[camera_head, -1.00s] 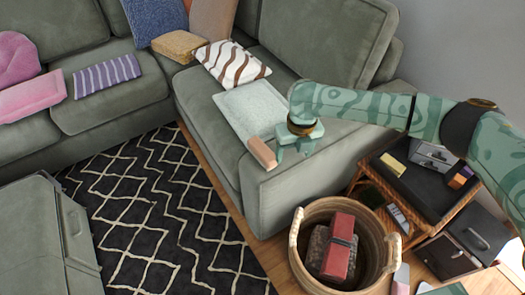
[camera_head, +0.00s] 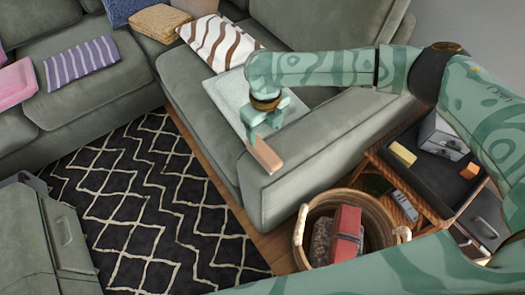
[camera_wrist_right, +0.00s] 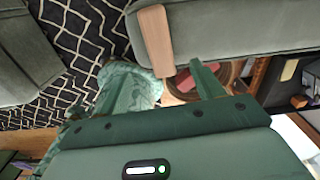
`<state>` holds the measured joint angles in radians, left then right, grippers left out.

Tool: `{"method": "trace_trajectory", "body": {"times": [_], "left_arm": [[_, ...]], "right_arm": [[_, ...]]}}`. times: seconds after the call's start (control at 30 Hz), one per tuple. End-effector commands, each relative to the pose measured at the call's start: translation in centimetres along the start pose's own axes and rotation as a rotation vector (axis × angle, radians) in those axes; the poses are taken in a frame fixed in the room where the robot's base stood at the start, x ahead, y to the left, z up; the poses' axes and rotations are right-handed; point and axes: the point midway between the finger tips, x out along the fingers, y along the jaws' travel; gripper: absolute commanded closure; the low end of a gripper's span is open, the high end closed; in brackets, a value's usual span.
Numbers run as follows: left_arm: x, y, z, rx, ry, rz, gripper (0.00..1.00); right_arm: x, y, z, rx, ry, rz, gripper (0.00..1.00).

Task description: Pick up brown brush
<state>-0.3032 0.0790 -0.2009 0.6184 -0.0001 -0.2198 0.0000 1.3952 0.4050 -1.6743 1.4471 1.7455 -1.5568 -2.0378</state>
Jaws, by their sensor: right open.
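The brown brush, seen as a plain brown block (camera_head: 265,155), is at the front inner edge of the green sofa's arm (camera_head: 310,145). My right gripper (camera_head: 263,129) is just above and behind it, with its fingers pointing down towards it. In the right wrist view the brown block (camera_wrist_right: 152,38) extends away from between the open fingers (camera_wrist_right: 160,78), its near end close to the fingertips. I cannot tell whether a finger touches it. My left gripper is not in view.
A wicker basket (camera_head: 302,238) holding a red item (camera_head: 346,225) stands on the floor by the sofa arm. A side table (camera_head: 425,185) with small objects is at the right. A patterned rug (camera_head: 150,200) covers the floor.

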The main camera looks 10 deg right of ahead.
Motion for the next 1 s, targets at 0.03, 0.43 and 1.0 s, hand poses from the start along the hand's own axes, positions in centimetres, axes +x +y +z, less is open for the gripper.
{"method": "trace_trajectory", "body": {"times": [0.03, 0.43, 1.0], "left_arm": [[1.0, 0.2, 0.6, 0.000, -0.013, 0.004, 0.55], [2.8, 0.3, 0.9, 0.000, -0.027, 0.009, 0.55], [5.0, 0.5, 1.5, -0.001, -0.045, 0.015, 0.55]], "right_arm": [[2.2, 0.0, -0.1, -0.001, 0.007, 0.002, 0.34], [7.1, 0.0, 0.0, -0.001, 0.001, 0.000, 0.34], [11.8, 0.1, 0.2, -0.001, -0.001, 0.000, 0.34]]}}
